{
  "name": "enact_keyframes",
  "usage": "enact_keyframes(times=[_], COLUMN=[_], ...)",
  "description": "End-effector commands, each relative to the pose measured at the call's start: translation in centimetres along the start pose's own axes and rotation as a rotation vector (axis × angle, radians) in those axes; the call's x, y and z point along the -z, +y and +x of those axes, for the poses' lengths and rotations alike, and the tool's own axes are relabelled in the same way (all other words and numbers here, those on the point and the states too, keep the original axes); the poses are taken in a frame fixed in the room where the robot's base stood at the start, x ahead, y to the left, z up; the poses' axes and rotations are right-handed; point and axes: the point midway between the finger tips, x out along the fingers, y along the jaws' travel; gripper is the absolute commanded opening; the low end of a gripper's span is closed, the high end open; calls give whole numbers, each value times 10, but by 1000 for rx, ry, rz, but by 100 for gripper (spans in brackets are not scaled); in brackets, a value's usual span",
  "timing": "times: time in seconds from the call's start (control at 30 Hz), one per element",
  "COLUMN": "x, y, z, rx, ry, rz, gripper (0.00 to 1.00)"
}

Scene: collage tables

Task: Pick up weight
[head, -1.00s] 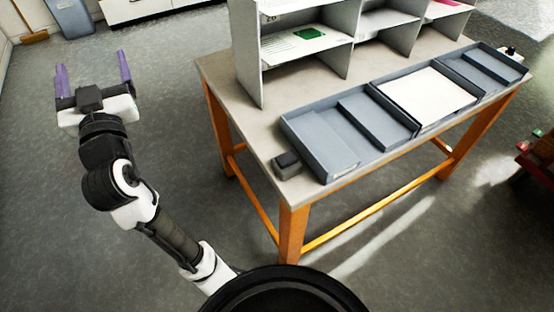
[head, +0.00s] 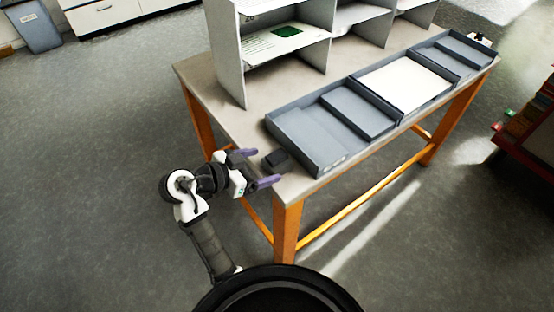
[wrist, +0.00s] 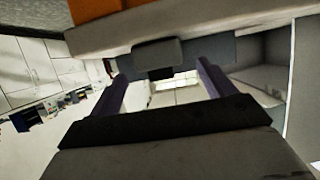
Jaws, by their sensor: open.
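The weight is a small dark grey block (head: 277,160) on the near left corner of the table, just left of the grey tray. It also shows in the wrist view (wrist: 158,52), at the upper middle. My gripper (head: 259,167) is open and empty at the table's left edge, its two purple fingers pointing right toward the weight. In the wrist view the fingers (wrist: 163,74) stand apart, and the weight appears between their lines, a little beyond the tips. I cannot tell whether a finger touches it.
The table (head: 235,124) has orange legs. A long grey tray (head: 293,148) with compartments and white paper (head: 405,84) runs along its front. A grey shelf unit (head: 228,60) stands behind. A dark red cart (head: 527,152) is at the right.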

Motion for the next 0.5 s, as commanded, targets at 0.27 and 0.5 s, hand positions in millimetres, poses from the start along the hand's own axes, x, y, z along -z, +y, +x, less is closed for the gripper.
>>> enact_keyframes(times=[0.27, 0.5], x=[1, 6], y=[0, 2], z=[25, 59], rx=[2, 0], ry=[-1, -1], rz=[-2, -4], gripper=[82, 82])
